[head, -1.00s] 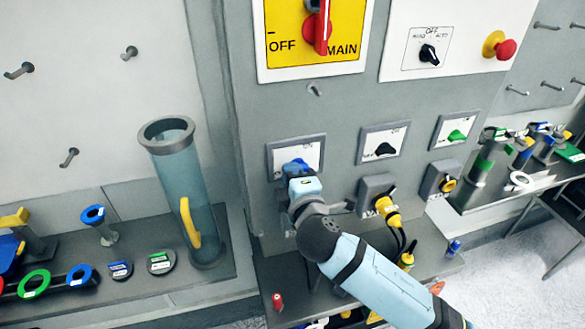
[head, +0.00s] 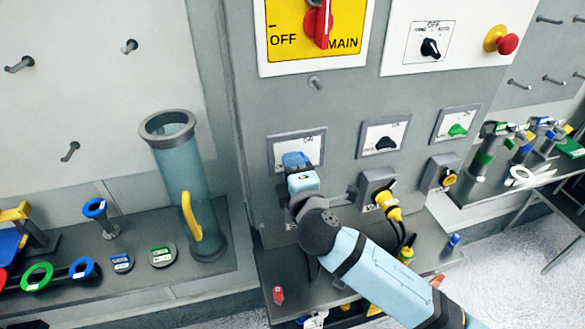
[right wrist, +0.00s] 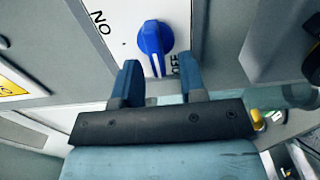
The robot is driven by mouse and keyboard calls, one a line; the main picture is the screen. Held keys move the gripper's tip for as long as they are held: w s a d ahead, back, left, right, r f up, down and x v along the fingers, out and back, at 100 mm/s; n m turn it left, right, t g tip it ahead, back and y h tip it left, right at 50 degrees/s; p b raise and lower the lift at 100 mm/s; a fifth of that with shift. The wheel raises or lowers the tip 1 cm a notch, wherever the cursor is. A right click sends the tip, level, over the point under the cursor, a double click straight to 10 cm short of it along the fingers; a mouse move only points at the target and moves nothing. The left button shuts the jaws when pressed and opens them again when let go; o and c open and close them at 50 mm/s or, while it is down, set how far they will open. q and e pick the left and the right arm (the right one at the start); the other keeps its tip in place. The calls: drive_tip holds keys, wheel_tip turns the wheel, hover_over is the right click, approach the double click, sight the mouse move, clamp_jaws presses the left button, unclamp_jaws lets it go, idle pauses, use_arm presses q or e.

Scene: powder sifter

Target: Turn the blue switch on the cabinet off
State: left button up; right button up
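The blue switch (right wrist: 153,38) is a round knob with a raised grip on a white plate (right wrist: 118,22), lettered ON on one side and OFF on the other. In the right wrist view its narrow end points down, beside the partly covered OFF lettering. My right gripper (right wrist: 160,83) is open, its two blue fingers apart just below the knob, with nothing visible between them. In the head view my right gripper (head: 297,162) is at the lower left plate of the grey cabinet (head: 345,105) and largely hides the switch. Contact cannot be told. My left gripper is not in view.
A black switch (head: 386,144) and a green switch (head: 457,130) sit to the right. A yellow plug (head: 388,204) with cables is below them. A red main switch (head: 318,22) is above. A clear cylinder (head: 180,170) stands on the left shelf.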

drive_tip(key=b+v, duration=0.3)
drive_tip(key=v, duration=1.1)
drive_tip(key=shift+w, duration=0.1)
